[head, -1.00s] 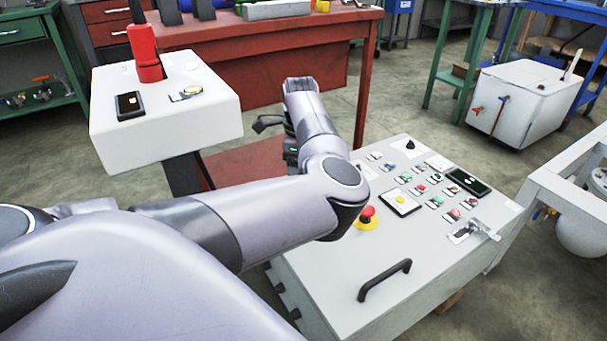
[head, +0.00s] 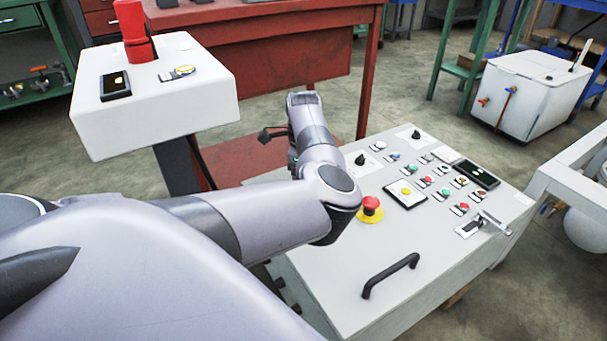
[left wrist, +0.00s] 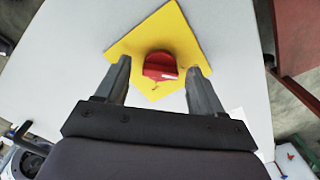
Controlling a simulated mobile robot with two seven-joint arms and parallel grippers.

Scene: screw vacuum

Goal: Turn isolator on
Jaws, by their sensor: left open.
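In the left wrist view a red rotary knob (left wrist: 160,66), the isolator switch, sits on a yellow square plate (left wrist: 180,35) on a pale panel. My left gripper (left wrist: 159,67) is open, with one fingertip on each side of the knob and visible gaps between. Whether the fingertips reach down to the knob's depth is hard to tell. In the head view my left arm hides this knob and most of the gripper. My right gripper is not in view.
The sloped grey control panel (head: 330,255) carries several buttons, a red emergency stop (head: 370,205) on yellow, and a black handle (head: 390,275). A white pedestal box (head: 150,115) with a red lamp (head: 133,30) stands left. A red workbench (head: 270,55) is behind.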

